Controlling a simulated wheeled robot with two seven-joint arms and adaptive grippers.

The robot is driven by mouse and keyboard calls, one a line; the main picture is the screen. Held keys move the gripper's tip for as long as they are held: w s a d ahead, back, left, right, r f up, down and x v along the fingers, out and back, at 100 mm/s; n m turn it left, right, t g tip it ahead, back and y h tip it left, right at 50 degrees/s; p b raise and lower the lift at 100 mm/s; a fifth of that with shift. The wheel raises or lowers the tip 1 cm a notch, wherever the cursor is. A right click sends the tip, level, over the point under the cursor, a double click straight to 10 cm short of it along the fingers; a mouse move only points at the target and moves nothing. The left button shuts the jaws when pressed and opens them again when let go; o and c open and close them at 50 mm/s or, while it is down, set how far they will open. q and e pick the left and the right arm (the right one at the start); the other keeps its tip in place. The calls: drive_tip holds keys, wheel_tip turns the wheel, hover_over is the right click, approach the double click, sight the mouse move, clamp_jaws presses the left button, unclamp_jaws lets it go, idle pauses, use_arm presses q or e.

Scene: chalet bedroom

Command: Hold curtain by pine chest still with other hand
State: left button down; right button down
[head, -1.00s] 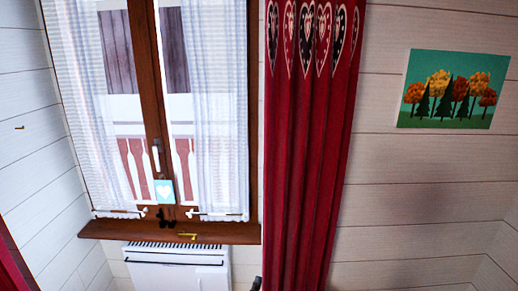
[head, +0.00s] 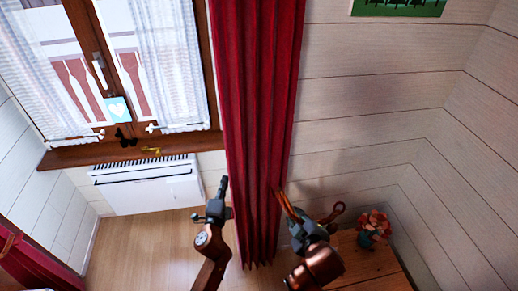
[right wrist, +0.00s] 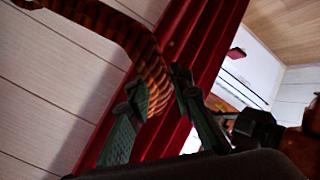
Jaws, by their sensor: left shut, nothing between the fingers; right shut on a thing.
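The red curtain (head: 257,110) hangs full length beside the window in the head view; it also runs diagonally through the right wrist view (right wrist: 200,30). My left gripper (head: 223,185) is shut and empty at the curtain's left edge; I cannot tell whether it touches the cloth. My right gripper (head: 284,200) is at the curtain's right edge. It is shut on an orange-brown ribbed band (right wrist: 115,30), which lies between its fingers in the right wrist view. The pine chest (head: 375,265) stands at the lower right, partly hidden by my right arm.
A potted red flower (head: 374,226) stands on the chest. A white heater (head: 150,185) is under the window sill (head: 120,153), which bears small objects. Another red curtain (head: 40,265) is at the lower left. The wooden floor (head: 155,240) between is clear.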

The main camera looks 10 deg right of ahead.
idle(0.4)
drive_tip(key=w+a+f+n+t+y, duration=0.1)
drive_tip(key=a+f+n+y, duration=0.3)
drive_tip(key=a+f+n, duration=0.5)
drive_tip(key=w+a+f+n+y, duration=0.2)
drive_tip(key=a+f+y, duration=0.2)
drive_tip(key=a+f, duration=0.55)
drive_tip(key=w+d+f+n+t, duration=0.1)
drive_tip(key=w+d+f+t, duration=0.1)
drive_tip(key=w, duration=0.3)
drive_tip(key=w+d+f+n+t, duration=0.1)
drive_tip(key=w+d+f+t, duration=0.1)
drive_tip(key=w+f, duration=0.3)
drive_tip(key=shift+w+d+f+t+h, duration=0.15)
drive_tip(key=shift+w+d+t+h, duration=0.2)
drive_tip(key=shift+w, duration=0.2)
idle(0.7)
drive_tip(key=c, duration=1.7)
unclamp_jaws()
